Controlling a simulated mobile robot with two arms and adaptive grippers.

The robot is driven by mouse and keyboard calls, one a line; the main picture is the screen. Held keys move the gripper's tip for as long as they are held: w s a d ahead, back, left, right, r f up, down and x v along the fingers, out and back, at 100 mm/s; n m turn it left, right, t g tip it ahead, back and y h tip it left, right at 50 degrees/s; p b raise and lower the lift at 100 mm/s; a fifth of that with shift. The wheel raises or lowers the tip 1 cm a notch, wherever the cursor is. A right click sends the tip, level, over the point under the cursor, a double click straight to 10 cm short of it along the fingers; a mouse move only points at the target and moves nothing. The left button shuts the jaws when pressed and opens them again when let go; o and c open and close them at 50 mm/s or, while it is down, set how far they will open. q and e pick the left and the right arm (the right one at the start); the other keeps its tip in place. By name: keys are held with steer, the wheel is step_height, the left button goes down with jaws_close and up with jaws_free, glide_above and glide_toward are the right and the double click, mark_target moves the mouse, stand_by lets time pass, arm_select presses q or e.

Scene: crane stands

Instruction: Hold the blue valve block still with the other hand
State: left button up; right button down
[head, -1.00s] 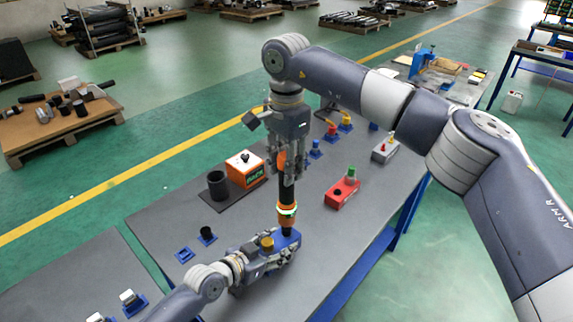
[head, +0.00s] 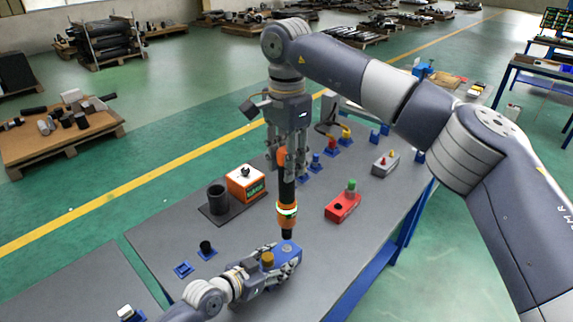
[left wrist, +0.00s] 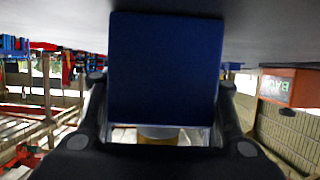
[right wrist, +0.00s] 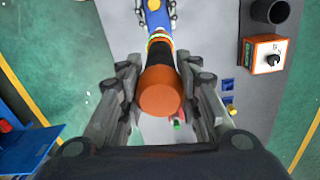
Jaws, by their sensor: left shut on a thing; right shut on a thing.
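The blue valve block (head: 289,246) lies on the grey bench, with a brass-coloured cap (head: 267,259) by its left end. My left gripper (head: 284,262) is shut on the block from the left. The block (left wrist: 165,65) fills the space between the fingers in the left wrist view. My right gripper (head: 287,165) is shut on an upright black and orange tool (head: 287,195) with a green lit ring. The tool's black tip is just above the block's far end, apparently clear of it. In the right wrist view the tool's orange end (right wrist: 160,92) points at the camera.
An orange box (head: 246,183) and a black cup (head: 217,199) stand on a dark plate to the left. A red box (head: 342,207) with a green button is to the right. Small blue holders (head: 184,269) dot the bench. The bench's right edge is near.

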arm_select(q)
steer(key=o, duration=1.7)
steer(key=shift+w, duration=0.1)
steer(key=shift+a, duration=0.1)
